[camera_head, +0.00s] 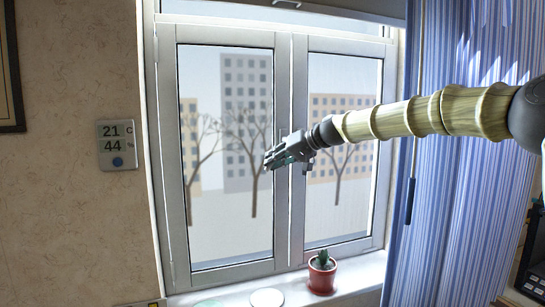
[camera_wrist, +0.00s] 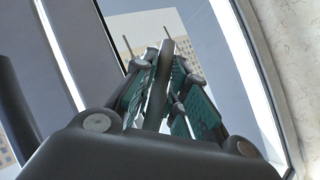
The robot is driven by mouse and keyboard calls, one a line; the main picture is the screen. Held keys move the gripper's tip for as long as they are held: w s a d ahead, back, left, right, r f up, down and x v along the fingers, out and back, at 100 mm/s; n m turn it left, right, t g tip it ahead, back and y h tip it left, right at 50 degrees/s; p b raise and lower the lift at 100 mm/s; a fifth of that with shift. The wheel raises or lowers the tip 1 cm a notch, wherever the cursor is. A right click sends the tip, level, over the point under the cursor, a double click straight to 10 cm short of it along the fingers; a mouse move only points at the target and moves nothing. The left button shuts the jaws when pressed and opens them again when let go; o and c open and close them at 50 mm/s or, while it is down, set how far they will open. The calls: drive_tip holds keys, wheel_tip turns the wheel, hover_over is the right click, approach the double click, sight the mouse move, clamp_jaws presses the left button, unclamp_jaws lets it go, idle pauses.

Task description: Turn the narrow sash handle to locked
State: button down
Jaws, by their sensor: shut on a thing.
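The window has two sashes side by side: a wider left sash (camera_head: 184,160) and a narrow right sash (camera_head: 380,150). My gripper (camera_head: 271,160) is at mid-height by the middle stiles, in front of the window. In the wrist view its green-padded fingers (camera_wrist: 165,72) are closed around a grey bar, which I take to be the sash handle (camera_wrist: 157,88). In the head view my gripper hides most of the handle, so its angle there cannot be told. Both sashes look closed in the head view.
A red pot with a small cactus (camera_head: 321,273) stands on the sill, with round flat items (camera_head: 267,297) to its left. A blue striped curtain (camera_head: 450,200) hangs at the right, behind my arm. A thermometer display (camera_head: 117,145) is on the left wall.

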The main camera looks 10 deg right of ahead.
drive_tip(key=shift+d+f, duration=0.1)
drive_tip(key=shift+f, duration=0.1)
idle(0.4)
drive_tip(key=c, duration=1.4)
unclamp_jaws()
drive_tip(key=shift+c, duration=0.2)
drive_tip(key=shift+r, duration=0.1)
drive_tip(key=v, duration=1.2)
